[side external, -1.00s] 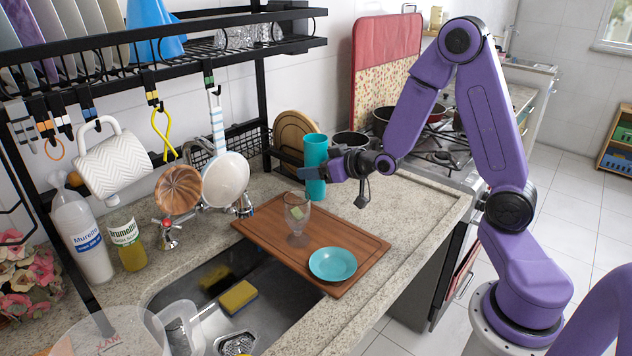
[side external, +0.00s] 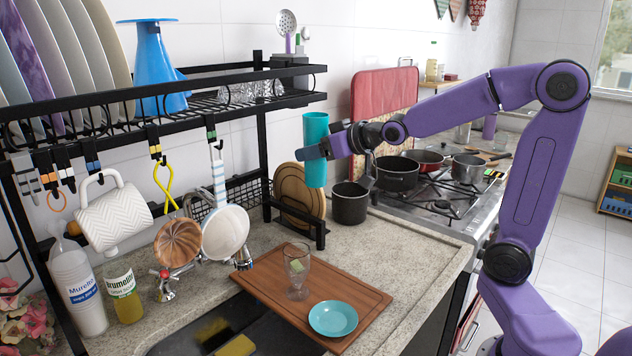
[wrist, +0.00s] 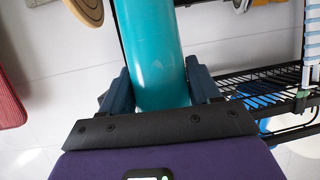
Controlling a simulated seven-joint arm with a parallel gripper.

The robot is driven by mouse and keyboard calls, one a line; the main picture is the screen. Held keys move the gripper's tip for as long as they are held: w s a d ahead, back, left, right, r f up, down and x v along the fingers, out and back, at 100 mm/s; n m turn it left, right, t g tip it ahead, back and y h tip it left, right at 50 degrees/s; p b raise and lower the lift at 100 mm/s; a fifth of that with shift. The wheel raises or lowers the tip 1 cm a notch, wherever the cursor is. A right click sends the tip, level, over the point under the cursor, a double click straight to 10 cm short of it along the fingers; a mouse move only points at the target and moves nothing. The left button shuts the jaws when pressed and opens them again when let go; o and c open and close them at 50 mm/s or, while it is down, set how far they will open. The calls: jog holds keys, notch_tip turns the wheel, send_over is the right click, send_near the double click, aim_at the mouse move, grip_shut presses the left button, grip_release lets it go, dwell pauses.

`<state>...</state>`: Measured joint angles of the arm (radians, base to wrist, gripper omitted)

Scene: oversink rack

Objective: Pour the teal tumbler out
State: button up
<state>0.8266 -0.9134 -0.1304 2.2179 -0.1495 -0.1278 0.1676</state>
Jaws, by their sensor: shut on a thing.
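The teal tumbler (side external: 316,130) is held upright in the air, above the counter and the back of the wooden board. My gripper (side external: 314,153) is shut on the tumbler's lower middle. The wrist view shows the tumbler (wrist: 154,50) between both fingers (wrist: 158,85). The tumbler's inside and contents are hidden. A clear stemmed glass (side external: 297,265) with a small yellow-green piece in it stands on the wooden board (side external: 345,287), below and apart from the tumbler. A teal saucer (side external: 333,318) lies on the board's front right.
The black rack (side external: 263,130) stands left of the tumbler, with a white mug (side external: 115,215) and pans hanging from it. A dark pot (side external: 350,203) and round boards (side external: 300,193) stand behind. The sink (side external: 215,325) is front left, with a sponge (side external: 236,346).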

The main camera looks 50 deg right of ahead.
aim_at(322, 120)
jog(key=shift+n+y, duration=0.3)
jog(key=shift+y, duration=0.2)
jog(key=shift+s+d+r, duration=0.1)
jog(key=shift+s+r, duration=0.3)
jog(key=shift+r, duration=1.05)
jog(key=shift+s+r, duration=0.4)
jog(key=shift+r, duration=1.1)
jog(key=shift+s+d+r, duration=0.1)
jog(key=shift+s+r, duration=0.3)
jog(key=shift+r, duration=1.05)
jog(key=shift+s+a+f+n+g+y, duration=0.15)
jog(key=shift+s+a+f+n+y, duration=0.15)
jog(key=shift+s, duration=0.3)
jog(key=shift+s+a+f+n+g+y, duration=0.15)
jog(key=shift+s+n+y, duration=0.2)
jog(key=shift+s, duration=0.2)
jog(key=s+a+r+n+g+y, duration=0.2)
jog(key=s+a+r+n+y, duration=0.1)
jog(key=s+a+n+y, duration=0.15)
notch_tip(322, 120, down, 19)
jog(key=shift+s+r, duration=0.15)
jog(key=shift+s, duration=0.1)
jog(key=shift+w+a+f+g+h, duration=0.15)
jog(key=shift+w+a+g+h, duration=0.1)
jog(key=shift+g+h, duration=0.15)
jog(key=shift+w+a+f+g+h, duration=0.1)
jog(key=shift+w+f+g+h, duration=0.15)
jog(key=shift+g, duration=0.25)
